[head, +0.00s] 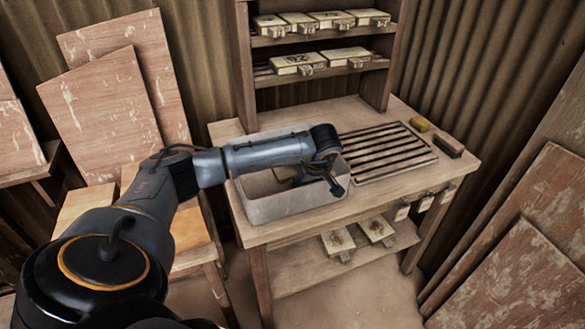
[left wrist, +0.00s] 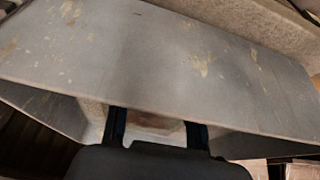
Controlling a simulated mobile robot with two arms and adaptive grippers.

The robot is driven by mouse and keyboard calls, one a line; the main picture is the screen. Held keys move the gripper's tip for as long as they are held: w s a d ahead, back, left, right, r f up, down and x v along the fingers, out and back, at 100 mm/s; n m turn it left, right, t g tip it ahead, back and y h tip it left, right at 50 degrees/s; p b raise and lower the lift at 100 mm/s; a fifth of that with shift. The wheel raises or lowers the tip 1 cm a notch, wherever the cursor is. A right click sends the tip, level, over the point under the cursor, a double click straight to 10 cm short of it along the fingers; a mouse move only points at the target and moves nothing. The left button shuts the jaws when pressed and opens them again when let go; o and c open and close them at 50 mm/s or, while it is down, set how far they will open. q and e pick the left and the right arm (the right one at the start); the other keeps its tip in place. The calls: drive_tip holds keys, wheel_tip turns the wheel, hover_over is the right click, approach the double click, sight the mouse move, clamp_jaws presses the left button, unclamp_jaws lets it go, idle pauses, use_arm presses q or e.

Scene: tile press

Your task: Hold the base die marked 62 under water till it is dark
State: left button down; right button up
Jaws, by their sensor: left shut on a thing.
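A grey metal tub (head: 290,210) stands at the front left of the workbench. My left arm reaches over it from the left, with the left gripper low at the tub. In the left wrist view the gripper (left wrist: 156,125) is shut on a brownish, pale-edged thing (left wrist: 155,133), seemingly the base die, between its dark fingers. Its marking does not show, and most of it is hidden. The tub's wall (left wrist: 150,60) fills much of that view. I cannot make out the water line or how dark the die is. My right gripper is not in view.
A slatted rack (head: 385,153) lies right of the tub. A shelf (head: 325,44) behind holds several pale dies. Two more pieces (head: 337,241) lie on the lower shelf. Boards lean on both sides.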

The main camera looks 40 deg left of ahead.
use_arm(q)
drive_tip(key=shift+r, duration=0.15)
wheel_tip(320, 180, up, 13)
drive_tip(key=p, duration=0.8)
drive_tip(key=shift+f, duration=0.2)
idle(0.4)
drive_tip(key=shift+p, duration=0.3)
idle(1.8)
wheel_tip(320, 180, up, 4)
drive_tip(key=shift+p, duration=1.25)
